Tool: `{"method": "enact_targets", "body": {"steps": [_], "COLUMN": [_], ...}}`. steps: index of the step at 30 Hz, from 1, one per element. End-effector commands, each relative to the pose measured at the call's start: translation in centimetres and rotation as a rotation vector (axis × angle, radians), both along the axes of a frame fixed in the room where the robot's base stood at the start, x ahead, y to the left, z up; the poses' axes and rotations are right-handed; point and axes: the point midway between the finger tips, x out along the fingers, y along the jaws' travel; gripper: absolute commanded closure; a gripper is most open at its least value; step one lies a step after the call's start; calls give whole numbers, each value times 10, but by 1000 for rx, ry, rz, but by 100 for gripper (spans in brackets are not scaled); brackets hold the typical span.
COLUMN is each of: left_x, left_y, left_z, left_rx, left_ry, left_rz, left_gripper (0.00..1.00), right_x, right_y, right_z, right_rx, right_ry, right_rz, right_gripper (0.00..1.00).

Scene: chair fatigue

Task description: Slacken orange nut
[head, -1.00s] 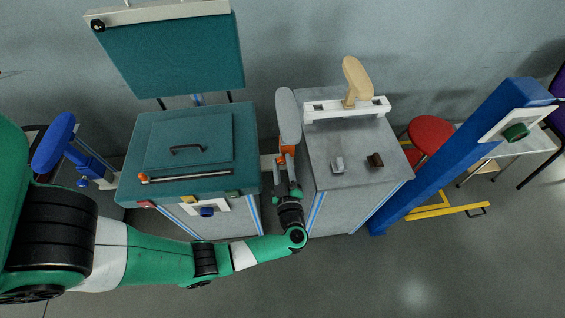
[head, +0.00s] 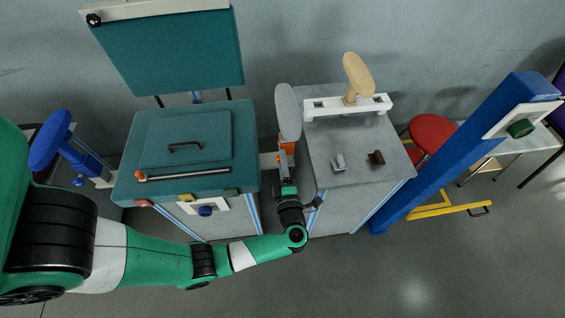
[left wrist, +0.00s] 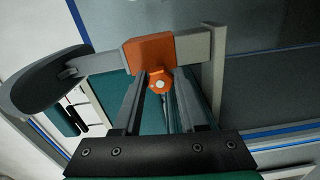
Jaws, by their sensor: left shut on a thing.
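The orange nut (left wrist: 159,84) shows in the left wrist view, just below an orange block (left wrist: 148,52) on a grey bar. My left gripper (left wrist: 160,88) has its fingertips on either side of the nut and is shut on it. In the head view, my left gripper (head: 286,168) reaches up to the orange block (head: 287,147), under a grey oval pad (head: 288,112). The nut itself is hard to make out in the head view. My right gripper is not in view.
A teal cabinet (head: 150,160) stands close on the left and a grey cabinet (head: 335,205) close on the right, leaving a narrow gap. A blue post (head: 450,160) stands farther right.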

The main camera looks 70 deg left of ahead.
Motion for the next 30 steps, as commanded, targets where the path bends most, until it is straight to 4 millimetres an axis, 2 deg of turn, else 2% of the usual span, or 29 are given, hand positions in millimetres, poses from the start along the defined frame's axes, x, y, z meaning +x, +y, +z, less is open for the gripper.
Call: {"method": "enact_targets", "body": {"steps": [18,30], "left_x": [0,0], "left_y": [0,0], "left_z": [-2,-1], "left_rx": [-138,-206], "left_ry": [-566,-837], "left_rz": [1,0], "left_gripper": [100,100], "right_x": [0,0], "right_y": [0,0], "right_z": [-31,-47], "right_rx": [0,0], "right_ry": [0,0], "right_rz": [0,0], "right_gripper": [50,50]}}
